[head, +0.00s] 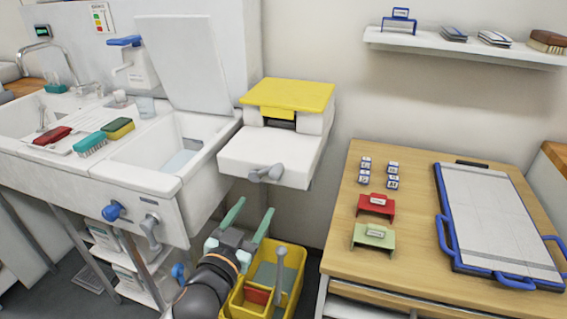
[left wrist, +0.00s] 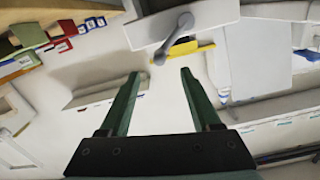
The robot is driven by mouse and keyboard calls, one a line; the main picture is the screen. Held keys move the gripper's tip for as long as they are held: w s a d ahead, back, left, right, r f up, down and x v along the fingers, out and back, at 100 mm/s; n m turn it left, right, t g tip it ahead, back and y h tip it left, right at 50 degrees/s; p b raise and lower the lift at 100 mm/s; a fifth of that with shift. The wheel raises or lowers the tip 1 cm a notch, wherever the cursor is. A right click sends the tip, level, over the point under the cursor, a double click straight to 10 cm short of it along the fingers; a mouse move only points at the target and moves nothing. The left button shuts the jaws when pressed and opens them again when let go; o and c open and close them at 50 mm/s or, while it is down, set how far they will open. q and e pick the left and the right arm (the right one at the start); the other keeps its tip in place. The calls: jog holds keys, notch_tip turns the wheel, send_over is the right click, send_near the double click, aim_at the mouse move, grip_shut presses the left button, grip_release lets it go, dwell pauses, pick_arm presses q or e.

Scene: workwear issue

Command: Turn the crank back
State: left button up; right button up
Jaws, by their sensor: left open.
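A grey crank (head: 265,173) sits on the front face of a white wall-mounted box with a yellow lid (head: 289,95). In the left wrist view, a grey crank (left wrist: 175,37) shows on the white box, just beyond my fingertips, its arm slanting down to the left. My left gripper (head: 253,219) has green fingers, is open and empty, and is below and in front of the crank, apart from it. Its spread fingers also show in the left wrist view (left wrist: 161,82). My right gripper is not in view.
A second grey handle (head: 150,230) and a blue knob (head: 113,211) are on the sink front at left. A yellow bin (head: 238,300) stands under my gripper. A wooden table (head: 410,190) with holders and a blue-handled board (head: 490,220) is at right.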

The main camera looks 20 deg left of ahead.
aim_at(277, 176)
pick_arm(q)
jog(key=w, duration=0.8)
jog(key=w+d, duration=0.1)
jog(key=w, duration=0.3)
jog(key=shift+w+r, duration=0.35)
jog(key=shift+w, duration=0.05)
grip_shut()
jog(key=shift+f, duration=0.1)
jog(key=shift+s+d, duration=0.1)
jog(key=shift+d, duration=0.05)
dwell(0.8)
